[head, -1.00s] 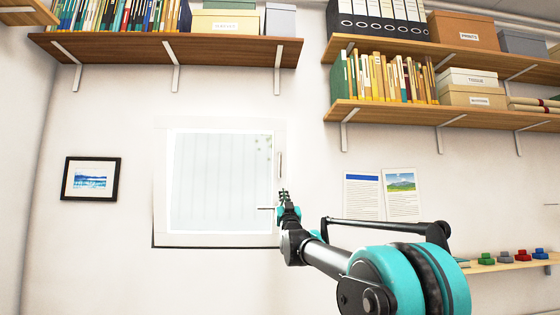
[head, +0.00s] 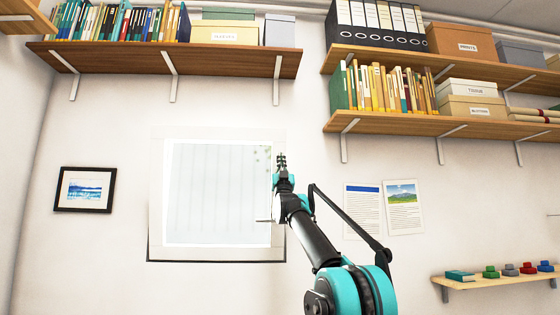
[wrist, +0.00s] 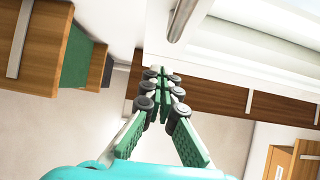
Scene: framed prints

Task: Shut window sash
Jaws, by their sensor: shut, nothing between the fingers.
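The white-framed window sash (head: 215,195) is on the wall left of my arm, with a pale, lined pane. I cannot tell how far it stands from its frame. A thin horizontal piece (head: 264,220) sticks out near its lower right. My gripper (head: 281,160) is at the window's right edge in the head view, shut and empty, and covers part of that edge. In the wrist view its closed fingertips (wrist: 161,74) lie just below a grey bar-like handle (wrist: 184,20) on a white frame (wrist: 255,35). I cannot tell whether they touch it.
A wooden shelf (head: 165,58) with books and boxes hangs above the window. More shelves (head: 440,125) hang at upper right. A framed print (head: 84,190) is at left, two pinned sheets (head: 404,207) are at right, and a small shelf (head: 500,281) is at lower right.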

